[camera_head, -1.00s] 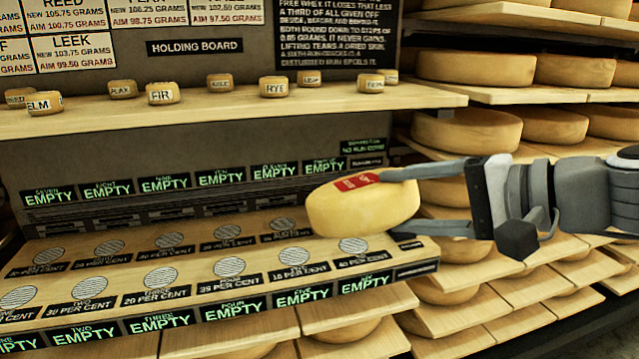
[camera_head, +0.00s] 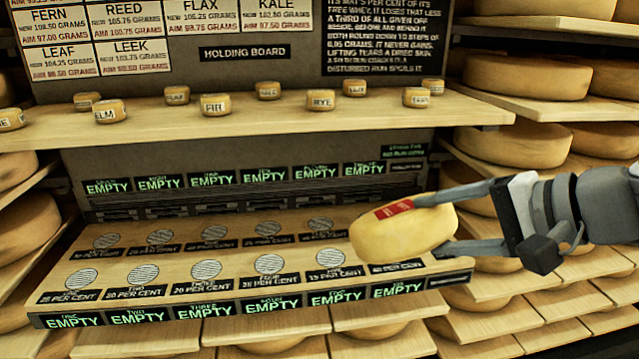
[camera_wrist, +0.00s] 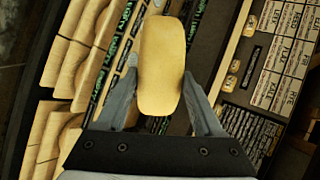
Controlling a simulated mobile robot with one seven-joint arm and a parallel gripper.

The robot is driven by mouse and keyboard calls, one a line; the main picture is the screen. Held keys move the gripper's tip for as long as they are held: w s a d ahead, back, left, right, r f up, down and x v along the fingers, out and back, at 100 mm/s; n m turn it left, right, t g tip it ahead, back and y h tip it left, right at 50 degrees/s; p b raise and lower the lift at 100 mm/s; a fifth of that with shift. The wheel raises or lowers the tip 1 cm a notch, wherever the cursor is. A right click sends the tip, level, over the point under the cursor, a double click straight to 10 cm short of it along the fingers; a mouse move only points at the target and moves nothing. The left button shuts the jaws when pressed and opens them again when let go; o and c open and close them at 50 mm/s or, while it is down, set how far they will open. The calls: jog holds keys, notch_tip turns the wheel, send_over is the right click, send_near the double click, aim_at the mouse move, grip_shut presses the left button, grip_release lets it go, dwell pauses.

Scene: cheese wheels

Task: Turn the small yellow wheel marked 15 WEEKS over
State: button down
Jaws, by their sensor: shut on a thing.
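The small yellow wheel (camera_head: 403,236) with a red label on its upper face is held by my gripper (camera_head: 428,226) in front of the shelves. In the head view it is slightly tilted, with its left side reaching over the right end of the slotted board. One finger lies on the red label and the other is under the wheel's right side. The label's writing is too small to read. In the wrist view the wheel (camera_wrist: 162,68) stands edge-on between the two fingers, with its pale rim toward the camera.
The lower board (camera_head: 210,284) has round striped pads with per cent labels and green EMPTY displays. A holding board (camera_head: 270,122) above it carries several small named cheeses. Racks of large wheels (camera_head: 520,85) stand at right and left.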

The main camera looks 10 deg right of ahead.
jog(key=shift+w+a+r+g+h+p, duration=0.2)
jog(key=shift+w+r+g+h+p, duration=0.3)
jog(key=shift+p, duration=1.85)
jog(key=shift+w+a+r+g+h+p, duration=0.2)
jog(key=shift+r+g+h+p, duration=0.5)
jog(key=shift+p, duration=1.6)
jog(key=shift+w+a+r+g+h+p, duration=0.3)
jog(key=shift+g+p, duration=0.6)
jog(key=shift+p, duration=1.45)
jog(key=shift+p, duration=0.3)
jog(key=shift+w+a+r+g+p, duration=0.1)
jog(key=shift+w+g+p, duration=0.25)
jog(key=shift+p, duration=0.45)
jog(key=g+h+p, duration=0.1)
jog(key=p, duration=0.2)
jog(key=w+a+g+p, duration=0.1)
jog(key=p, duration=0.2)
jog(key=shift+w+r+h, duration=0.15)
jog(key=shift+r+h, duration=0.1)
jog(key=shift+h, duration=0.15)
jog(key=shift+g+p, duration=0.25)
jog(key=shift+p, duration=0.15)
